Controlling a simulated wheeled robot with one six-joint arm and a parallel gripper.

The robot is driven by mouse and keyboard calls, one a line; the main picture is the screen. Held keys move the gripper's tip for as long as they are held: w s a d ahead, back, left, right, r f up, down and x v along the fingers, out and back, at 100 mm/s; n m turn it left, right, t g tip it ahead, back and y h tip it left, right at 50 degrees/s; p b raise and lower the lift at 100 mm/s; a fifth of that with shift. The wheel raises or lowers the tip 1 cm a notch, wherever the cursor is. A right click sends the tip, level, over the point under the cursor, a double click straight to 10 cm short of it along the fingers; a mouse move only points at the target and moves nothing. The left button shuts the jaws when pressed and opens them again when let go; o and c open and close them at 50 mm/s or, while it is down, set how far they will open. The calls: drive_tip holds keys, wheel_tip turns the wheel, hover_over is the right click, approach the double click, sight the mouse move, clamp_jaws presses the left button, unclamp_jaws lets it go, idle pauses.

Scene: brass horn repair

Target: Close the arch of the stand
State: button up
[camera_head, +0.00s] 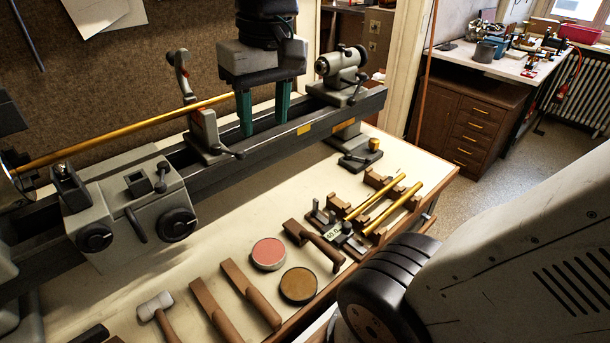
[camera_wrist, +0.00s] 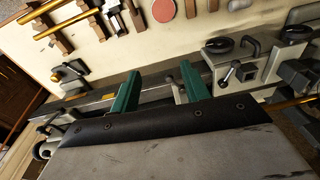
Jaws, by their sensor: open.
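The stand (camera_head: 207,130) is a grey steady rest on the lathe bed, with a reddish part on its front. Its arch (camera_head: 181,78) is swung up and stands open above the brass tube (camera_head: 120,122), which lies across the stand. My gripper (camera_head: 264,127) has two green fingers, apart and empty, just right of the stand and over the bed. In the wrist view my gripper (camera_wrist: 160,74) also shows open, with a grey part between the fingers that I cannot clearly identify. My gripper may hide the tube's right end.
The lathe bed (camera_head: 350,106) carries a tailstock (camera_head: 343,68) at right and a carriage (camera_head: 140,215) at left. The bench in front holds mallets, a red round tin (camera_head: 268,253), a brown one (camera_head: 298,285) and wooden racks with brass tubes (camera_head: 393,209). A pinboard wall stands behind.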

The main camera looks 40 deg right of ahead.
drive_tip(key=s+f, duration=0.7)
drive_tip(key=s, duration=0.2)
drive_tip(key=shift+f+n, duration=0.15)
drive_tip(key=shift+n, duration=0.15)
drive_tip(key=t+h, duration=0.2)
drive_tip(key=t, duration=0.1)
approach(171, 52)
wheel_tip(171, 52, down, 2)
drive_tip(key=x, duration=0.7)
drive_tip(key=shift+w+d+f, duration=0.15)
drive_tip(key=shift+w+f, duration=0.1)
drive_tip(key=shift+w, duration=0.15)
clamp_jaws()
